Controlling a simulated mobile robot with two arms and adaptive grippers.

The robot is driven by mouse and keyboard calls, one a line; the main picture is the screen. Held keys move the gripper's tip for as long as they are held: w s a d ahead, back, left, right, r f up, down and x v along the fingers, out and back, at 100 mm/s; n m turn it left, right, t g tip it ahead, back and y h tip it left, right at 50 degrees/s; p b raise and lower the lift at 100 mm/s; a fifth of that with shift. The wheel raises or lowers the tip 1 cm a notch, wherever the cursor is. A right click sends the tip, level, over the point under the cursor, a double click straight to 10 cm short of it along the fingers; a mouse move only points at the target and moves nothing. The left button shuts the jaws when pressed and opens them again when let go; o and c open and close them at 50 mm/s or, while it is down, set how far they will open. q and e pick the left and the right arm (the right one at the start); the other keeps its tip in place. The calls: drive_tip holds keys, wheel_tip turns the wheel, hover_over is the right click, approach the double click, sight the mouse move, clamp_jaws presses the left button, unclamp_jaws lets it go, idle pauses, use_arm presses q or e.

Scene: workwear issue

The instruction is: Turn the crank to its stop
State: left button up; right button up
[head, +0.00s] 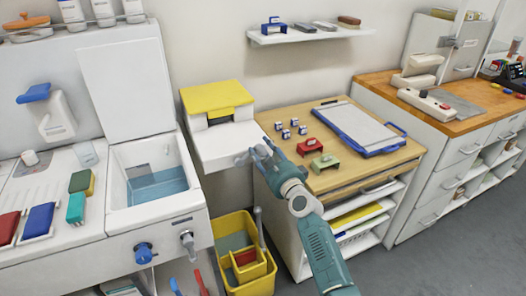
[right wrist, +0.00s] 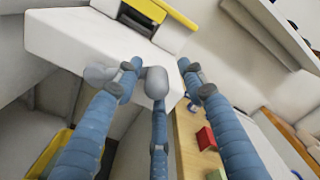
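The crank (right wrist: 100,76) is light grey and sits on the front of a white machine (head: 215,146) with a yellow top. In the right wrist view its rounded knob (right wrist: 156,82) lies between my fingers. My right gripper (head: 262,153) is at the machine's right front edge; its blue fingers (right wrist: 160,75) are spread around the knob and look open. One finger crosses in front of the crank between its two rounded ends. I cannot tell whether any finger touches it. In the head view the crank is small and partly hidden by the fingers. My left gripper is not in view.
A wooden-topped cabinet (head: 335,180) stands right of the machine, with red (head: 310,146) and green (head: 325,163) items and a blue-edged clipboard (head: 360,128). A yellow bin (head: 246,275) stands below. A white sink unit (head: 155,220) is at left. A shelf (head: 310,35) hangs above.

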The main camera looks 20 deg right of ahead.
drive_tip(key=s, duration=1.2)
drive_tip(key=shift+d, duration=0.25)
idle(0.5)
drive_tip(key=s+a+f+n+g, duration=0.2)
drive_tip(key=f+n, duration=0.1)
drive_tip(key=f, duration=0.7)
drive_tip(key=s+a+f+n+g, duration=0.1)
drive_tip(key=f+n+g, duration=0.1)
drive_tip(key=f, duration=0.8)
drive_tip(key=s+a+f+n+g, duration=0.2)
drive_tip(key=s+f+n+g, duration=0.15)
drive_tip(key=s+f, duration=0.5)
drive_tip(key=s+a+f+n+g, duration=0.2)
drive_tip(key=s+f+n, duration=0.25)
drive_tip(key=f, duration=0.75)
drive_tip(key=s+f+n+g, duration=0.2)
drive_tip(key=s+f+n, duration=0.2)
drive_tip(key=s, duration=0.9)
drive_tip(key=s+d+f+n+g, duration=0.1)
drive_tip(key=s+f+n+g, duration=0.2)
drive_tip(key=s+f, duration=0.6)
drive_tip(key=s+f+n+g, duration=0.2)
drive_tip(key=s+f+n, duration=0.4)
drive_tip(key=s, duration=1)
drive_tip(key=shift+s+d+f+h, duration=0.2)
drive_tip(key=shift+s+h, duration=0.1)
drive_tip(key=shift+s, duration=0.05)
drive_tip(key=shift+c, duration=0.2)
